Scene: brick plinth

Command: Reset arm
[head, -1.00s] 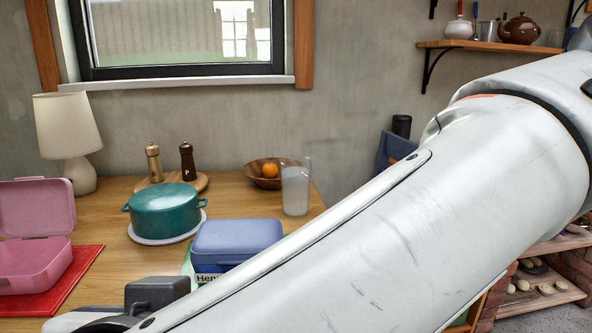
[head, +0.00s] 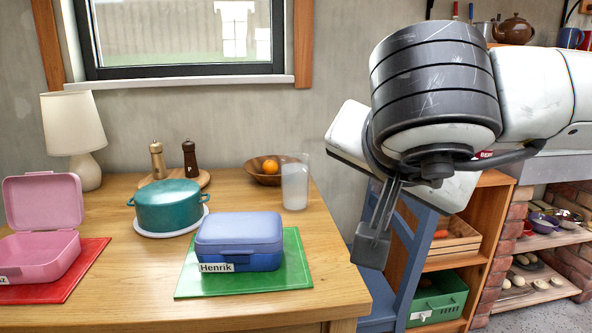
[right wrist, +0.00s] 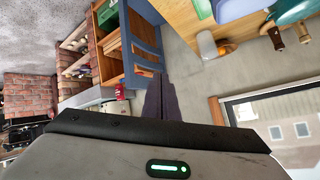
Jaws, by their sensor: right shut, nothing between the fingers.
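My right gripper (head: 372,245) hangs in the air at the right of the table in the head view, fingers together and empty. It also shows shut in the right wrist view (right wrist: 160,90). The blue lunch box (head: 238,240), labelled "Henrik", sits closed on a green mat (head: 212,286). The pink lunch box (head: 42,215) stands with its lid up on a red mat (head: 88,262) at the left. My right gripper is apart from both boxes. My left gripper is not in view.
A teal pot (head: 168,207), two mills, a lamp (head: 75,130), a fruit bowl (head: 262,178) and a clear jug (head: 295,188) stand along the table's back. A blue chair (head: 392,300) and wooden shelf (head: 487,215) are right of the table.

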